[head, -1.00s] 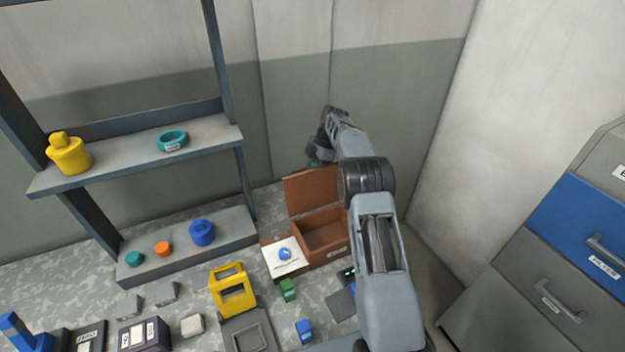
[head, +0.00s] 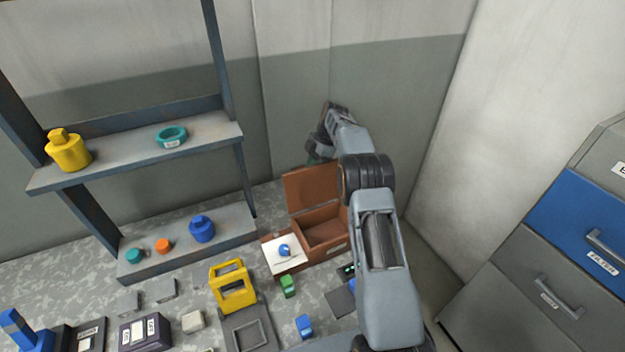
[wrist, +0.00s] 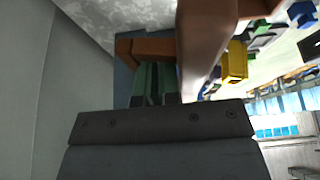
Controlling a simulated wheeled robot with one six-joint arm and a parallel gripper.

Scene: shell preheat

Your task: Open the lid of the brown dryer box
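The brown dryer box (head: 325,232) stands on the bench with its lid (head: 312,188) raised, standing steeply at the back edge, and the inside shows. My gripper (head: 314,160) is behind the top of the lid, and its fingertips are mostly hidden there in the head view. In the wrist view the two green fingers of my gripper (wrist: 156,84) lie close side by side with only a thin gap. Brown box parts (wrist: 150,46) show just beyond the fingers, and a large brown panel (wrist: 205,40) is beside them. Whether they touch it is unclear.
A white panel with a blue knob (head: 284,252) is at the box's left front. A grey shelf (head: 140,155) stands to the left, and a yellow frame (head: 232,287) and small blocks are in front. Walls close in behind and right; drawers (head: 545,285) stand at right.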

